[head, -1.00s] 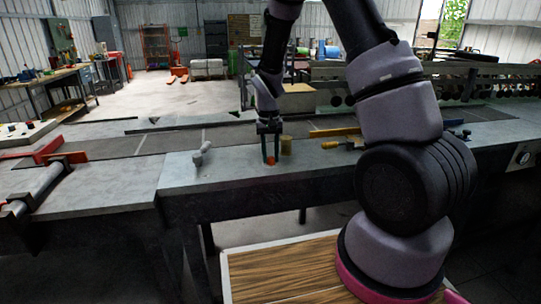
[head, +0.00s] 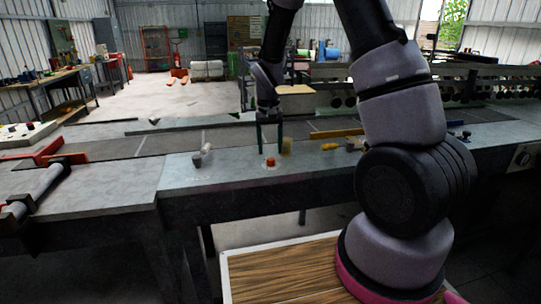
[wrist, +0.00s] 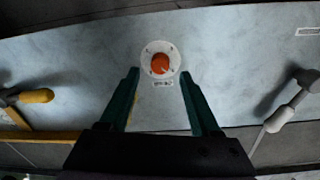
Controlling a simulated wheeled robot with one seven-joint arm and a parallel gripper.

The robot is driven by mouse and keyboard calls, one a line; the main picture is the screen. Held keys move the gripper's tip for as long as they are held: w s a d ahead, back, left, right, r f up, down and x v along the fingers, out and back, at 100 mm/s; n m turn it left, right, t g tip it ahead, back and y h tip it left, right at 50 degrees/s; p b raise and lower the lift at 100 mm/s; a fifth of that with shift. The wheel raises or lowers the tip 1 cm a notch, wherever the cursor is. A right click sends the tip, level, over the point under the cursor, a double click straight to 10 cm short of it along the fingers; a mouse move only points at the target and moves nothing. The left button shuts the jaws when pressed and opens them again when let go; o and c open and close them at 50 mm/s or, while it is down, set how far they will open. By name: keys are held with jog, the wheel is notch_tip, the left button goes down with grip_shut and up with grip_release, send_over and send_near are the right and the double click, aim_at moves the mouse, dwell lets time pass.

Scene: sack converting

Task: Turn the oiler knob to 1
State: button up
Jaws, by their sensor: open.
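The oiler knob (head: 270,161) is a small orange-red knob on the grey bench top. In the wrist view the orange knob (wrist: 160,63) sits on a round white dial plate with small marks around it and a label below; the marks are too small to read. My gripper (head: 270,150) is above and a little behind the knob, pointing down, apart from it. In the wrist view its two green fingers (wrist: 160,75) are spread wide with nothing between them, and the knob shows just beyond the tips.
A grey-white lever (head: 203,153) stands left of the knob. A brass-coloured cylinder (head: 286,146) stands close behind it on the right. A yellow-handled tool (head: 331,147) lies farther right.

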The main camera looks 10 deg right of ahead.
notch_tip(320, 180, up, 7)
jog(key=shift+a, duration=0.15)
notch_tip(320, 180, up, 15)
jog(key=m+t+y, duration=0.1)
jog(key=t+y, duration=0.1)
jog(key=t, duration=0.1)
send_over(270, 159)
jog(key=s+d, duration=0.4)
jog(key=s, duration=0.5)
jog(key=s+d+r+m+t, duration=0.1)
jog(key=s+r+t, duration=0.3)
jog(key=s, duration=1)
notch_tip(270, 159, up, 3)
jog(key=shift+d+r, duration=0.2)
jog(key=shift+d, duration=0.4)
